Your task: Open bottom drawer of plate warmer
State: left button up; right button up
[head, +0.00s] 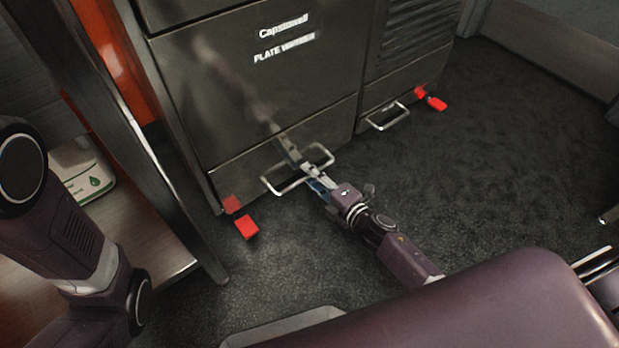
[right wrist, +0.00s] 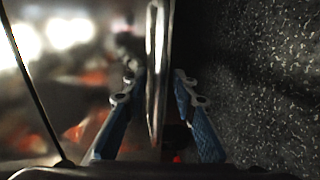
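The plate warmer (head: 225,95) is a dark metal cabinet with white lettering on its front. Its bottom drawer (head: 235,178) looks flush with the cabinet front. A pale metal handle (head: 272,187) sticks out from this drawer. My right gripper (head: 307,167) is at the handle. In the right wrist view the handle bar (right wrist: 154,75) runs upright between the two blue-sided fingers of my right gripper (right wrist: 160,92). The fingers are apart, with a visible gap on each side of the bar. My left arm shows at the left edge, but its gripper is out of view.
A second low drawer with a handle (head: 388,117) is to the right. Red feet (head: 246,227) stick out at the cabinet base. A table leg (head: 170,165) stands at the left.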

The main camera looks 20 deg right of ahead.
jog(key=shift+w+a, duration=0.1)
jog(key=shift+w, duration=0.2)
grip_shut()
